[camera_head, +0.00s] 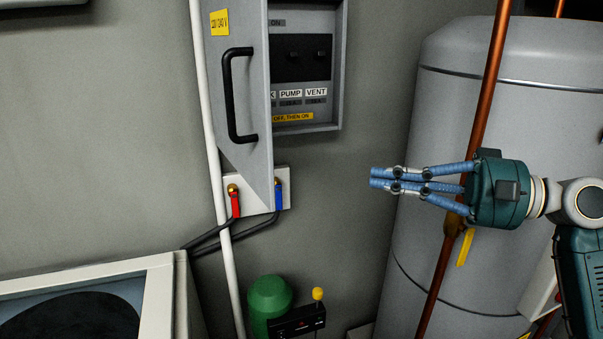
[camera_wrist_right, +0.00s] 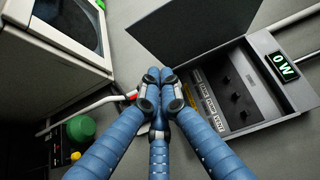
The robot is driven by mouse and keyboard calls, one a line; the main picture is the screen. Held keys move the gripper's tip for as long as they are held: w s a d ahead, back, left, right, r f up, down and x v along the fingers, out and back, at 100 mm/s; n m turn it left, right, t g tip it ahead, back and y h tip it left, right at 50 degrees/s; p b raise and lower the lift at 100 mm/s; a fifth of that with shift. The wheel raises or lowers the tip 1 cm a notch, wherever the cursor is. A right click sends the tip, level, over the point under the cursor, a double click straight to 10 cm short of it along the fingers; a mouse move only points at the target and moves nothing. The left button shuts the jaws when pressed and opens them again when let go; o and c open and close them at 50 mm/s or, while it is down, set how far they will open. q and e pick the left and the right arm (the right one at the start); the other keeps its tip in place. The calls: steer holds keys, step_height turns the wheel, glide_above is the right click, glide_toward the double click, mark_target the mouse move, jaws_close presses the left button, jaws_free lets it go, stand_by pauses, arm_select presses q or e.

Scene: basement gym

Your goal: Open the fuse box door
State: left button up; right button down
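The fuse box (camera_head: 338,60) hangs on the wall at the top of the head view. Its grey door (camera_head: 255,160) stands swung out from the box, with a black bar handle (camera_head: 230,95) and a yellow label. Part of the interior shows, with dark switches and PUMP and VENT labels; the door hides the rest. In the right wrist view the door is a dark panel (camera_wrist_right: 190,30) beside the open box (camera_wrist_right: 262,125). My right gripper (camera_head: 373,178) is right of and below the box, touching nothing; its blue fingers meet at the tips (camera_wrist_right: 160,76), empty. My left gripper is out of view.
Red and blue valve levers (camera_head: 235,203) sit below the door. A white pipe (camera_head: 212,160) runs at its left. A copper pipe (camera_head: 490,80) and a large grey tank (camera_head: 445,110) stand by my right gripper. A white-framed machine (camera_head: 160,300) is lower left.

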steer(key=a+r+p, duration=0.1)
steer(key=a+p, duration=0.5)
steer(key=a, duration=0.7)
steer(key=shift+s+a+r+g, duration=0.2)
steer(key=shift+r+g, duration=0.1)
